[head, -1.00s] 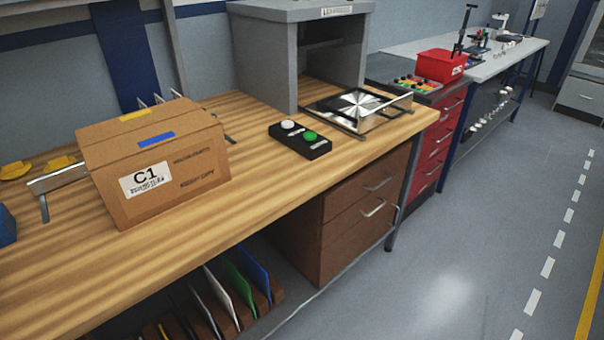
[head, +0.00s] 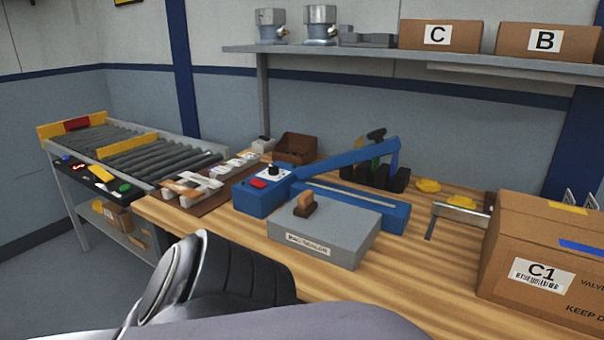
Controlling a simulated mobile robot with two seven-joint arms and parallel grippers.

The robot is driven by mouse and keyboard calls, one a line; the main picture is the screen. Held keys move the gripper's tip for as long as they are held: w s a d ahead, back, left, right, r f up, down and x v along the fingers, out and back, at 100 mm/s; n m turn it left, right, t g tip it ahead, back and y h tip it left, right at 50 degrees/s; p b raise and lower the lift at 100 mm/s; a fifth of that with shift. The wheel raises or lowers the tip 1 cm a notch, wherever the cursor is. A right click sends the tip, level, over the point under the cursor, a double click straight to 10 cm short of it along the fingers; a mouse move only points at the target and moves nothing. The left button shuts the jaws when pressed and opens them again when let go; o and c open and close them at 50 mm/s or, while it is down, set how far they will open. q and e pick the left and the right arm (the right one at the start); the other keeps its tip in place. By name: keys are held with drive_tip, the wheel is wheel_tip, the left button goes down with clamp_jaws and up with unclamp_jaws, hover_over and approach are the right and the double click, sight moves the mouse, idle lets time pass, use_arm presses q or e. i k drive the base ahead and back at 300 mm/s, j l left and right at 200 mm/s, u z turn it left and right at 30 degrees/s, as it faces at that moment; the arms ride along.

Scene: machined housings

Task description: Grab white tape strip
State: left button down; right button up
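Several small white pieces (head: 205,181), some strip-like, lie on a brown mat or tray (head: 180,200) at the left end of the wooden bench. They are small and overlap, so I cannot tell which of them is a white tape strip. Neither gripper is in view. A rounded black and silver part and a grey surface of my own body fill the lower middle and hide the near part of the bench.
A bag sealer (head: 325,235) with a blue lever arm stands right of the mat. A C1 carton (head: 540,265) sits at the right. A brown bin (head: 295,148) is behind. A roller conveyor (head: 140,150) adjoins at left. A shelf (head: 400,55) hangs above.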

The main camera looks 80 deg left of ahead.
sight(210, 182)
drive_tip(key=j+u, duration=0.1)
drive_tip(key=u, duration=4.3)
drive_tip(key=i+j+u, duration=0.15)
drive_tip(key=i, duration=3.35)
